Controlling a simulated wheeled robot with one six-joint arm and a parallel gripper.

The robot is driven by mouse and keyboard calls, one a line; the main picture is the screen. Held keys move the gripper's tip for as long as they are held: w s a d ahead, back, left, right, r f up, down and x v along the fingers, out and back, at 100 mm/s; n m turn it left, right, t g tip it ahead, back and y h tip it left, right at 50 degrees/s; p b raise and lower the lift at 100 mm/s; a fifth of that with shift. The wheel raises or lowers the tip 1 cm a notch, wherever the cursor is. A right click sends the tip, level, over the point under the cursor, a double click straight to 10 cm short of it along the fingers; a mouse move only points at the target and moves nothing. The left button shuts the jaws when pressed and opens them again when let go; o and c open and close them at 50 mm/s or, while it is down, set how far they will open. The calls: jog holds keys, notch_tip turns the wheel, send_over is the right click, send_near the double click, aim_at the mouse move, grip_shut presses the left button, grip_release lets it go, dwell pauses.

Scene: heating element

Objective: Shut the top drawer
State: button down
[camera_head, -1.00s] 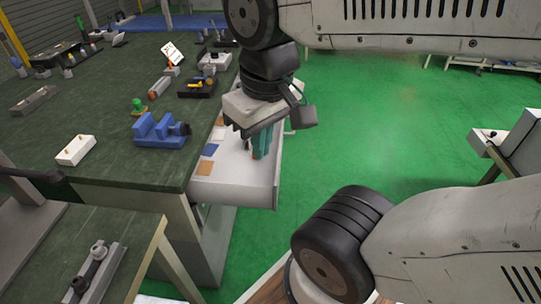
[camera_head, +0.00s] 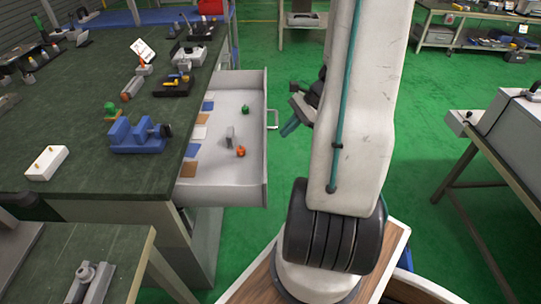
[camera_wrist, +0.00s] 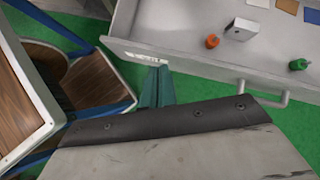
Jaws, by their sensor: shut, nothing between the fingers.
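The top drawer (camera_head: 229,88) is a light grey drawer pulled out from under the green workbench in the head view. Its handle (camera_head: 272,119) is on the right-hand front face. In the wrist view the drawer front (camera_wrist: 190,62) crosses the upper part, with the handle (camera_wrist: 268,97) at the right. My gripper (camera_head: 290,127) is shut and empty. It is outside the drawer, just right of the handle in the head view. In the wrist view its teal fingers (camera_wrist: 157,86) point towards the drawer front, left of the handle. I cannot tell whether they touch it.
The drawer holds a green knob (camera_head: 245,111), an orange knob (camera_head: 240,152), a grey block (camera_head: 230,136) and several coloured squares. A blue vise (camera_head: 137,136) stands on the workbench (camera_head: 80,150). Green floor lies open right of the drawer.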

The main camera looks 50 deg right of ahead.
jog(key=s+d+f+m+t, duration=0.2)
jog(key=s+d+f+m, duration=0.3)
jog(key=d+f, duration=0.15)
jog(key=w+r+x, duration=0.1)
jog(key=x, duration=1.2)
jog(key=shift+w+a+h, duration=0.3)
jog(key=shift+w+a, duration=0.1)
jog(key=shift+a, duration=0.1)
jog(key=shift+w, duration=0.1)
